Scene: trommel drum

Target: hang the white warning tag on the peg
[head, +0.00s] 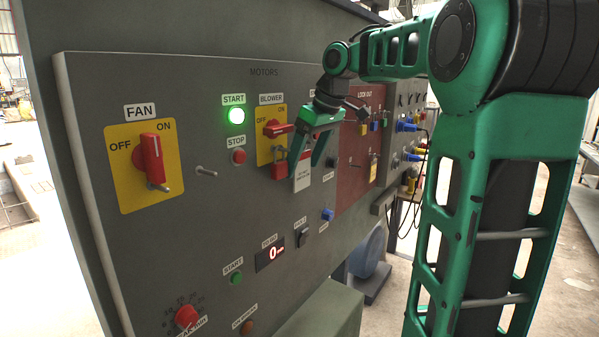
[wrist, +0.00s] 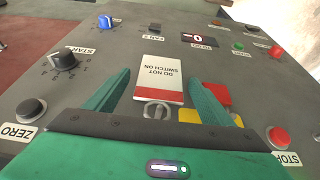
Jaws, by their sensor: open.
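The white warning tag (head: 302,178), with a red band at its hole end, lies against the grey panel right of the blower switch (head: 276,129). In the wrist view the tag (wrist: 161,76) reads "DO NOT SWITCH ON". A metal peg (wrist: 156,110) shows at its red end. The tag seems to hang from it, but the exact contact is hard to tell. My gripper (head: 309,163) is open around the tag. In the wrist view its fingers (wrist: 160,80) stand apart on both sides, with gaps to the tag.
A red padlock (head: 280,171) hangs below the blower switch, close to my gripper. A bare peg (head: 205,171) sticks out beside the fan switch (head: 153,160). A black knob (wrist: 65,60) and several buttons surround the tag. The red lock-out board (head: 352,178) is to the right.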

